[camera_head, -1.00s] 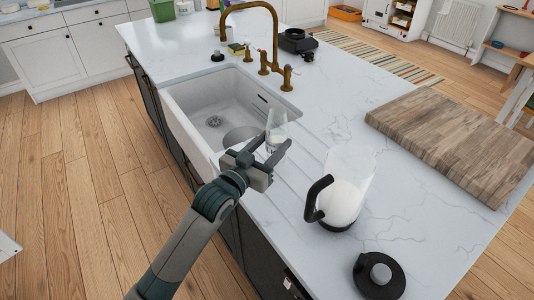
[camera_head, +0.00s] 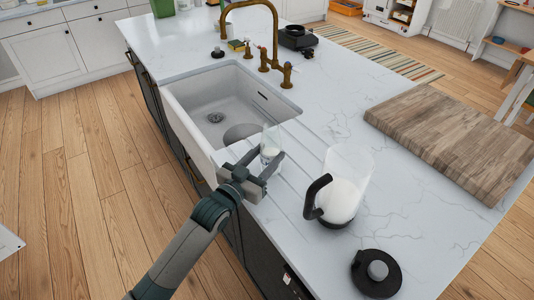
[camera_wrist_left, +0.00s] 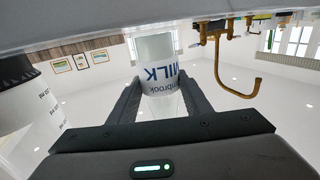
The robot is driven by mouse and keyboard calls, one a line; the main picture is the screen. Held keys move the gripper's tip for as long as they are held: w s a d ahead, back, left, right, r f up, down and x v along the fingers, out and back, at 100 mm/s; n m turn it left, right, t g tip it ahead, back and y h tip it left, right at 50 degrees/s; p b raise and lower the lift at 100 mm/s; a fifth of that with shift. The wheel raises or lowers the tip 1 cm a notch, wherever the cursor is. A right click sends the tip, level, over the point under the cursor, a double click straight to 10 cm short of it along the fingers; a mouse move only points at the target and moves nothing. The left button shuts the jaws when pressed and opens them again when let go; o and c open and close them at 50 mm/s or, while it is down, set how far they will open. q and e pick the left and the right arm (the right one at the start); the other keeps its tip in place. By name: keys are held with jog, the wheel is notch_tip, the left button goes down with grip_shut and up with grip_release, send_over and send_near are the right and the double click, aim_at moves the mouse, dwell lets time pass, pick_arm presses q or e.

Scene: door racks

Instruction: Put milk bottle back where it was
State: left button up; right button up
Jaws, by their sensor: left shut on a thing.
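The milk bottle (camera_head: 270,150) is a small clear bottle with white milk in the lower part. It is upright between the fingers of my left gripper (camera_head: 262,169), at the counter edge just right of the sink. In the left wrist view the bottle (camera_wrist_left: 158,65) shows upside down with the letters "MILK", and my left gripper (camera_wrist_left: 155,95) has a finger on each side of it. The gripper is shut on the bottle. I cannot tell whether its base touches the counter. My right gripper is not in view.
A white sink (camera_head: 215,107) with a brass faucet (camera_head: 272,30) lies left of the bottle. A wooden board (camera_head: 450,140) lies farther right. The marble counter between has free room.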

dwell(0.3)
pick_arm(q)
jog(key=o, duration=1)
jog(key=shift+f, duration=0.15)
jog(key=o, duration=0.5)
jog(key=shift+c, duration=0.2)
jog(key=shift+s+a, duration=0.15)
jog(key=shift+s, duration=0.15)
jog(key=b+v, duration=0.2)
jog(key=v, duration=0.8)
jog(key=shift+b, duration=0.4)
jog(key=shift+s+a, duration=0.4)
jog(key=shift+s, duration=0.2)
